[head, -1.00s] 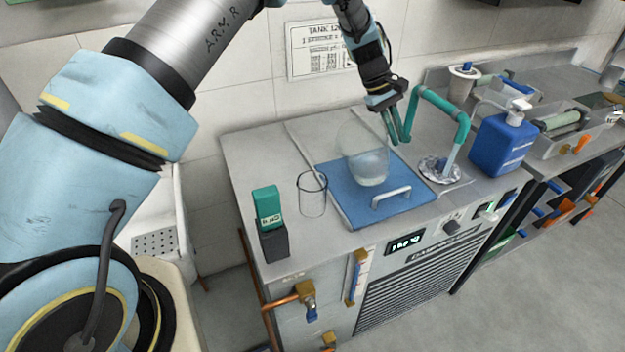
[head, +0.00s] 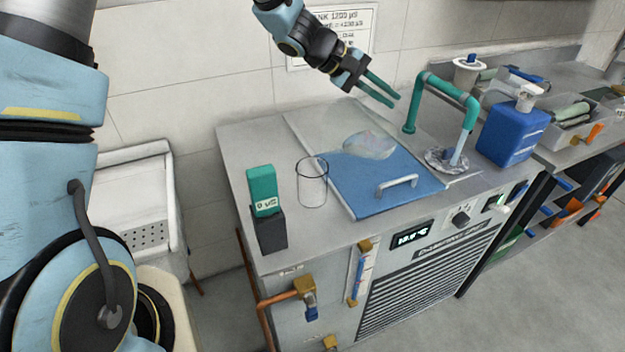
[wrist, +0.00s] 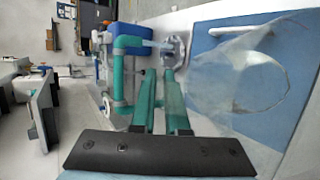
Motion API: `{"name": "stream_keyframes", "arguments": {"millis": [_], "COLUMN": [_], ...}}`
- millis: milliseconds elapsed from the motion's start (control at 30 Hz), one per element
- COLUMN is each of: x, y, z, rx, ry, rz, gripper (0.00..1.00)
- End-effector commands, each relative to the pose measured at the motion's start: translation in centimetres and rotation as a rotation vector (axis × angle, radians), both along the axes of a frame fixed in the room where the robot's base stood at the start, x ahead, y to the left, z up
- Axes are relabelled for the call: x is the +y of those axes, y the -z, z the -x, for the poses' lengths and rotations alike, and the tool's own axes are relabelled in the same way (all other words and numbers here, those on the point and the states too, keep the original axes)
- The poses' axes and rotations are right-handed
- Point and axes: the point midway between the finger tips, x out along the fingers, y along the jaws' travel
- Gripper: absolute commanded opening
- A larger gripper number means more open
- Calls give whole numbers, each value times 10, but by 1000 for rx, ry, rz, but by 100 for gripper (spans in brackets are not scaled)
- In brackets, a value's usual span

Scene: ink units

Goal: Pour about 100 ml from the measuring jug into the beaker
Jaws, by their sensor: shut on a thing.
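The measuring jug (head: 368,146) is clear and hard to make out, with a small pool of liquid in it. It is tilted over the blue lid, its faint mouth side towards the upper left. It also shows in the wrist view (wrist: 245,80), to the right of my fingers. My gripper (head: 393,100) is shut on the jug at its right side; the handle itself is hard to see. In the wrist view, my two green fingers (wrist: 160,75) are close together. The clear beaker (head: 312,184) stands upright on the bench, left of the jug and apart from it, and looks empty.
The blue lid (head: 360,195) has a raised handle (head: 397,185). A green-and-dark block (head: 265,208) stands left of the beaker. A green pipe (head: 448,88) rises behind the lid on the right, near my gripper. A blue bottle (head: 512,133) stands farther right.

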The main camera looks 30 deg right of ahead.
Motion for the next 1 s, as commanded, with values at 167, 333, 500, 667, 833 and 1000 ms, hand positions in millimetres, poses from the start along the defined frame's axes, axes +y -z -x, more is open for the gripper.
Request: {"name": "stream_keyframes", "arguments": {"millis": [167, 333, 500, 667, 833, 1000], "x": [6, 9, 12, 14, 17, 21], "y": [-7, -13, -17, -20, -23, -26], "z": [-1, 0, 0, 0, 0, 0], "rx": [-2, 0, -3, -2, -2, -3], "ry": [0, 0, 0, 0, 0, 1], "rz": [56, 90, 112, 137, 161, 187], "gripper": [0, 0, 0, 0, 0, 0]}}
